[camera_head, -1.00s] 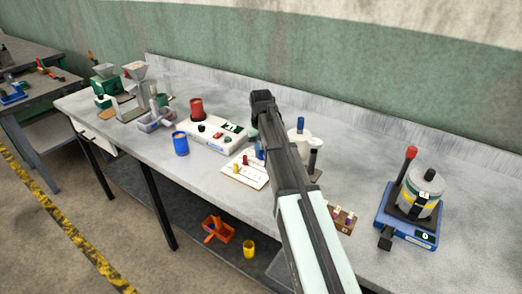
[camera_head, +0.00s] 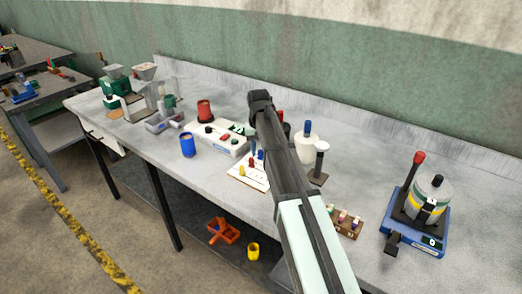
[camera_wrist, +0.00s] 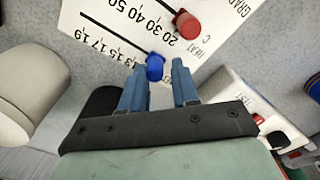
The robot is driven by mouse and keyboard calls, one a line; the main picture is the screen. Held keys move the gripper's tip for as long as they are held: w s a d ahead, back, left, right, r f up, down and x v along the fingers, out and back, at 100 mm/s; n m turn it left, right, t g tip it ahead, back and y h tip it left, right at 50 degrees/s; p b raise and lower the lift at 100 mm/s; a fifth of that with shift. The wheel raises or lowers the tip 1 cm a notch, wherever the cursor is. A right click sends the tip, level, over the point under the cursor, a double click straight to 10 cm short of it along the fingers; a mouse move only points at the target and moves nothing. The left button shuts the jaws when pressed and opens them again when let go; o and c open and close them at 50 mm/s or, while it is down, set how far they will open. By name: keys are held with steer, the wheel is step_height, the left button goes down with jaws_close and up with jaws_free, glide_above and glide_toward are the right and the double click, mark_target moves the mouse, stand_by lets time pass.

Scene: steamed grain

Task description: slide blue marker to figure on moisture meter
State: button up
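A white scale board (camera_wrist: 118,25) with printed numbers and slots fills the upper part of the wrist view. The blue marker (camera_wrist: 155,67) sits at the end of a slot beside the row reading 13, 15, 17, 19. My gripper (camera_wrist: 160,80) is open, with one blue finger on each side just short of the marker; I cannot tell whether either touches it. In the head view, the board (camera_head: 238,174) is partly behind my arm.
A red marker (camera_wrist: 187,24) sits in the neighbouring HEAT slot. A white bottle (camera_head: 304,148) and a dark-based stand (camera_head: 319,163) are right of my arm. A blue cup (camera_head: 187,145) stands left of the board. A blue scale (camera_head: 415,230) is at far right.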

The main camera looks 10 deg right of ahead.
mark_target(259, 150)
steer(key=shift+o, duration=1.4)
steer(key=shift+d, duration=0.1)
step_height(259, 150, up, 14)
steer(key=shift+f, duration=0.1)
